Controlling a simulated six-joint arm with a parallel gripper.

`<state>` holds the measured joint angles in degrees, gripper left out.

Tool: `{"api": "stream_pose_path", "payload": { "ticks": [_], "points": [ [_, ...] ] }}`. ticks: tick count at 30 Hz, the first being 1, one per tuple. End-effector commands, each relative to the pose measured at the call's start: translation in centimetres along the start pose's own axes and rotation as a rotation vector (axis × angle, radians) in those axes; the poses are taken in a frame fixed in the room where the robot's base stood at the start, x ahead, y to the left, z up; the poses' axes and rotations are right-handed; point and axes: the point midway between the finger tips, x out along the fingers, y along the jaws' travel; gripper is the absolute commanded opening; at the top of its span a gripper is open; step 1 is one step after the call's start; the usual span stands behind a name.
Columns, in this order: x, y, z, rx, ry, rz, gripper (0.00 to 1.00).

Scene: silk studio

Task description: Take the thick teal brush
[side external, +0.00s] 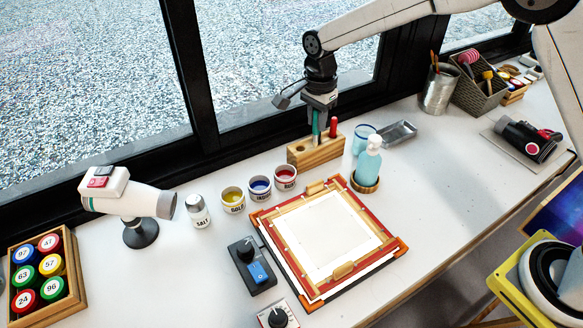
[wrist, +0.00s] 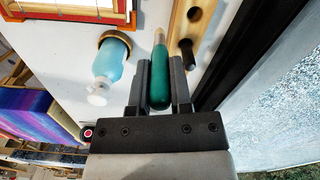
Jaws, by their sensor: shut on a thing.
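The thick teal brush (wrist: 160,80) has a rounded teal handle with a pale ferrule. My gripper (wrist: 161,75) is shut on its handle, one finger on each side. In the side view my gripper (side external: 318,124) points down over the wooden brush block (side external: 318,154), and the teal handle (side external: 316,122) shows upright at its fingers. A red-handled brush (side external: 333,128) stands in the block just to the right. The block also shows in the wrist view (wrist: 178,22), with an open hole.
A blue pump bottle (side external: 367,166) and a blue-rimmed jar (side external: 362,140) stand right of the block. A metal tray (side external: 398,133) lies beyond them. Several dye pots (side external: 260,188) and a framed screen (side external: 290,208) are in front. The window frame (side external: 200,70) is close behind.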

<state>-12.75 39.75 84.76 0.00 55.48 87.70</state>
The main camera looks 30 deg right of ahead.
Motion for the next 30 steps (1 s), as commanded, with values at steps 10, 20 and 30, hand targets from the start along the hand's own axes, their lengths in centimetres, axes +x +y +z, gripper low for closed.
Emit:
{"api": "stream_pose_path", "payload": {
  "ticks": [10, 20, 30],
  "points": [
    [-2.3, 5.0, 0.4, 0.000, 0.000, 0.000, 0.00],
    [-3.7, 8.1, 0.7, 0.000, 0.000, -0.001, 0.00],
    [-4.0, 9.0, 0.7, 0.000, 0.000, 0.000, 0.00]
  ]
}}
